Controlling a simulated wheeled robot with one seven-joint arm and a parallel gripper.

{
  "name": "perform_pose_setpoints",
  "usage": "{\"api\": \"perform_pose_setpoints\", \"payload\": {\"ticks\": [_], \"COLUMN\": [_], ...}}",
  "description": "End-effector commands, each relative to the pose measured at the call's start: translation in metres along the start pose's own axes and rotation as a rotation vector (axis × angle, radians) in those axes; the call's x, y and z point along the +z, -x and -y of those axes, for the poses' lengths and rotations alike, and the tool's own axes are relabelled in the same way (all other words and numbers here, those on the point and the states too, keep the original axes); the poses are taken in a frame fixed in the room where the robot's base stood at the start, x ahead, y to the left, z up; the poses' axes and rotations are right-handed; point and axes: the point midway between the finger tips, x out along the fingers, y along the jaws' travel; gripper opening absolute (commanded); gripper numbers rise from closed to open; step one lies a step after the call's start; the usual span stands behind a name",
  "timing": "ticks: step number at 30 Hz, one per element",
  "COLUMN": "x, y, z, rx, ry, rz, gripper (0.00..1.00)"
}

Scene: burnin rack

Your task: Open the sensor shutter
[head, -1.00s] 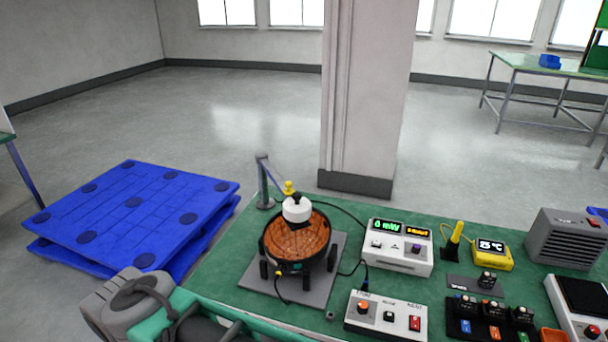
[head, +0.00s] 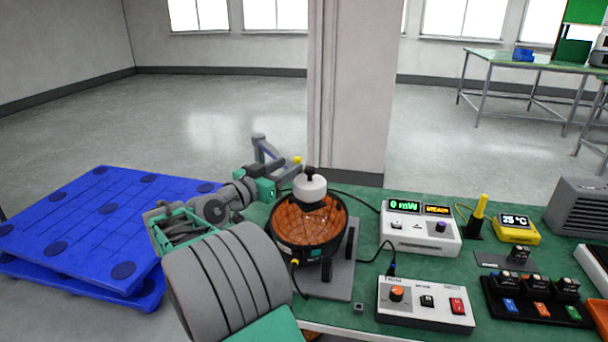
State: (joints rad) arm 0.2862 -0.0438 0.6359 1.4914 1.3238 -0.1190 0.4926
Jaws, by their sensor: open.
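The meter box (head: 420,232) right of centre shows a green "0 mW" and a small orange word that I cannot read surely. Left of it, a copper-coloured bowl (head: 300,232) in a black ring stands on a grey plate, with a white cap (head: 309,190) with a black knob over it. Behind the bowl, a grey post (head: 257,142) carries a thin arm with a yellow knob (head: 297,160). My gripper (head: 284,172) is open beside this arm, just left of and below the yellow knob; contact cannot be told. My gripper partly hides the post and arm.
A control box (head: 425,305) with an orange dial and a red switch stands in front of the meter. A yellow probe (head: 479,215), a 25 °C display (head: 515,228) and a black module tray (head: 535,308) are to the right. Blue pallets (head: 90,225) lie on the floor at left.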

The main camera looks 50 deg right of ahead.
Motion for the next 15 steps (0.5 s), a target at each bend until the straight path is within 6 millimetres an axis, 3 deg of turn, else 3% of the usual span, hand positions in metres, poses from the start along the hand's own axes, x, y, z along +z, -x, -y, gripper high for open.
{"api": "perform_pose_setpoints", "payload": {"ticks": [10, 15], "x": [-0.007, -0.007], "y": [-0.056, -0.074], "z": [-0.003, -0.002], "rx": [0.011, 0.007], "ry": [-0.003, -0.004], "rz": [-0.017, -0.017], "gripper": [0.41, 0.41]}}
